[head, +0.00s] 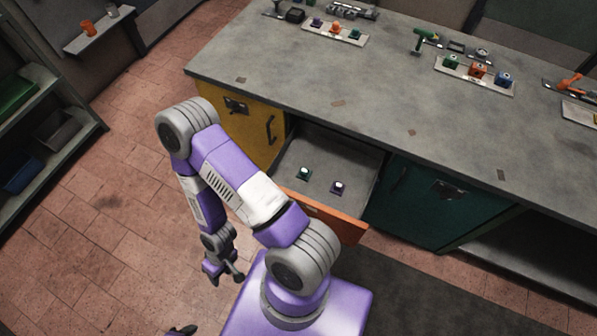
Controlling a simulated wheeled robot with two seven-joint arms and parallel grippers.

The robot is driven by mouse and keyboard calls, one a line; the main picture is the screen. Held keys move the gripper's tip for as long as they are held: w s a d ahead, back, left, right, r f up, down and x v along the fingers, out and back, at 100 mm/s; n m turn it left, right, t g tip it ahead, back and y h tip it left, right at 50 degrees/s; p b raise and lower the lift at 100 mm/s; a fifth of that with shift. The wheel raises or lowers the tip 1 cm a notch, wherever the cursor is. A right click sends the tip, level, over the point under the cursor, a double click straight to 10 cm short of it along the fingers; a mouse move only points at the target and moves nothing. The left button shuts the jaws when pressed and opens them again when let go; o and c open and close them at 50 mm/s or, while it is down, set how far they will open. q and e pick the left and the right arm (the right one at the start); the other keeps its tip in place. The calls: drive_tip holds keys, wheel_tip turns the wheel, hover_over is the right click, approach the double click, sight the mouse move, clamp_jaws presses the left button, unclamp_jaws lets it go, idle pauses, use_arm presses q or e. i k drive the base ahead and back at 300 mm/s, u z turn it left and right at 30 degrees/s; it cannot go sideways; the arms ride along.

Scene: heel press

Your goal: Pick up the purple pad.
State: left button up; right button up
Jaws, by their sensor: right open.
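A small purple pad with a pale top (338,188) lies in the open drawer (355,160), near its front. A similar small green pad (304,174) lies to its left in the same drawer. My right gripper (225,279) is open and empty, hanging over the floor in front of the cabinet, left of and well apart from the drawer. Only a dark tip, perhaps of my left gripper (182,331), shows at the bottom edge, so its jaws cannot be judged.
The drawer's orange front (330,218) sticks out below the grey worktop (330,95). On the worktop are a pale tray (352,40) with purple, orange and green pieces, another tray (490,84) and tools. A shelf (75,115) stands at left. The tiled floor between is clear.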

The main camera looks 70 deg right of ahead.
sight(338, 188)
drive_tip(key=i, duration=1.1)
drive_tip(key=z, duration=2.1)
